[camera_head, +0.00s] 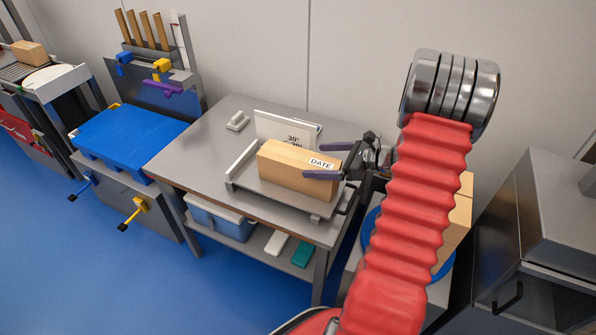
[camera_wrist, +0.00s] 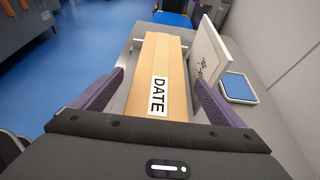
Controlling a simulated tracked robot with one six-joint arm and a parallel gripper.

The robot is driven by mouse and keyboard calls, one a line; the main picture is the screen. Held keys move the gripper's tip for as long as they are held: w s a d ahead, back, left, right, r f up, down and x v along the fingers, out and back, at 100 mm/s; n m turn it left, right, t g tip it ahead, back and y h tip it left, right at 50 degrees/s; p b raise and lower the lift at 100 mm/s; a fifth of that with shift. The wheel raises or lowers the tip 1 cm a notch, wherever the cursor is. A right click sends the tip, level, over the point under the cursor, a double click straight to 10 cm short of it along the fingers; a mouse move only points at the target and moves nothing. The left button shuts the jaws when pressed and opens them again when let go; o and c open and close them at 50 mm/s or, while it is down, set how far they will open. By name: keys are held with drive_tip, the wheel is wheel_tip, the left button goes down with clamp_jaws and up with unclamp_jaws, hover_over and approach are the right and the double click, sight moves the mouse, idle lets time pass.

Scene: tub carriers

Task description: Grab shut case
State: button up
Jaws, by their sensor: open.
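The shut case is a closed tan cardboard box (camera_head: 283,172) with a white DATE label, lying on a grey metal tray (camera_head: 240,179) on the steel table. It also shows in the wrist view (camera_wrist: 157,58), running away from my gripper. My gripper (camera_head: 312,160) is open at the case's right end in the head view. In the wrist view my gripper (camera_wrist: 159,82) has one purple-padded finger on each side of the case. I cannot tell whether either finger touches it. The lower parts of the fingers are hidden.
A white panel with printed numbers (camera_head: 275,127) stands close behind the case; it also shows in the wrist view (camera_wrist: 208,52).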

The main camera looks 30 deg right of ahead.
sight(308, 160)
drive_tip(key=shift+x, duration=2.6)
drive_tip(key=shift+s, duration=0.1)
drive_tip(key=shift+c, duration=0.4)
drive_tip(key=shift+f, duration=0.1)
drive_tip(key=c, duration=2.1)
